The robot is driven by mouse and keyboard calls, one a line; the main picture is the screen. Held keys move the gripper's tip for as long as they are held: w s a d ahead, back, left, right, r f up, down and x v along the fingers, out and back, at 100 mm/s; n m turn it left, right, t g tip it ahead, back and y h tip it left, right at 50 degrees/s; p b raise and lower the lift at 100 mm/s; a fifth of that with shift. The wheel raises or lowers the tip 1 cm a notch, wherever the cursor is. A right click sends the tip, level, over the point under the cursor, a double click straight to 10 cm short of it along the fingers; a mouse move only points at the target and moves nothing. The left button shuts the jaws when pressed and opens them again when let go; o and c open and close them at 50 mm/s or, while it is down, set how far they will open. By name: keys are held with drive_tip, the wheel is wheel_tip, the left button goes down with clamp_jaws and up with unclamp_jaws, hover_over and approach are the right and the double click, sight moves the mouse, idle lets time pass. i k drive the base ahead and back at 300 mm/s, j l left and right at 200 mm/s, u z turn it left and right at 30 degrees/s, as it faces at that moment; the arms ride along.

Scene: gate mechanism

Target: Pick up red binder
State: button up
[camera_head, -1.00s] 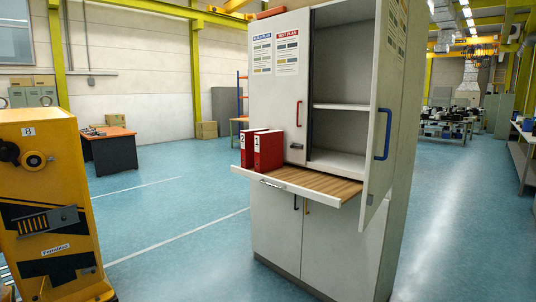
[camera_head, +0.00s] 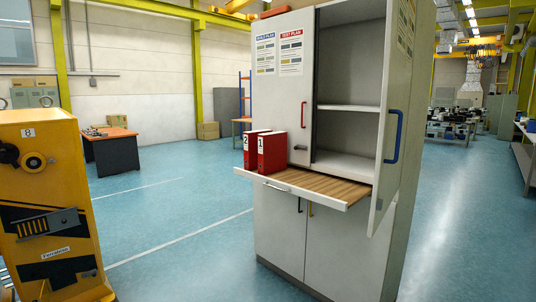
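Two red binders stand upright side by side at the left end of a pull-out wooden shelf (camera_head: 318,186) on a grey cabinet. The binder marked 1 (camera_head: 272,153) is on the right and nearer. The binder marked 2 (camera_head: 250,149) is on the left, close beside it. The cabinet's left upper door with the red handle (camera_head: 304,115) is shut behind them. Its right door with the blue handle (camera_head: 391,136) is open, showing empty shelves. My gripper is not in view.
A dark desk with an orange top (camera_head: 110,134) stands at the back left. The blue floor is clear between machine and cabinet. The open cabinet door juts out at the right.

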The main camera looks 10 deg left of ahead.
sight(272, 146)
drive_tip(key=i+j+u, duration=0.1)
drive_tip(key=i+j, duration=0.3)
drive_tip(key=i+j+u, duration=0.1)
drive_tip(key=i+j, duration=0.25)
drive_tip(key=i, duration=0.15)
drive_tip(key=i+j+u, duration=0.1)
drive_tip(key=i+j, duration=0.2)
drive_tip(key=i, duration=0.15)
drive_tip(key=i+j+u, duration=0.1)
drive_tip(key=i+j, duration=0.2)
drive_tip(key=i, duration=0.15)
drive_tip(key=i+j+u, duration=0.1)
drive_tip(key=i+j, duration=0.15)
drive_tip(key=i, duration=0.25)
drive_tip(key=i+j+u, duration=0.1)
drive_tip(key=i, duration=0.4)
drive_tip(key=i+j+u, duration=0.1)
drive_tip(key=i+j, duration=0.15)
drive_tip(key=i, duration=0.25)
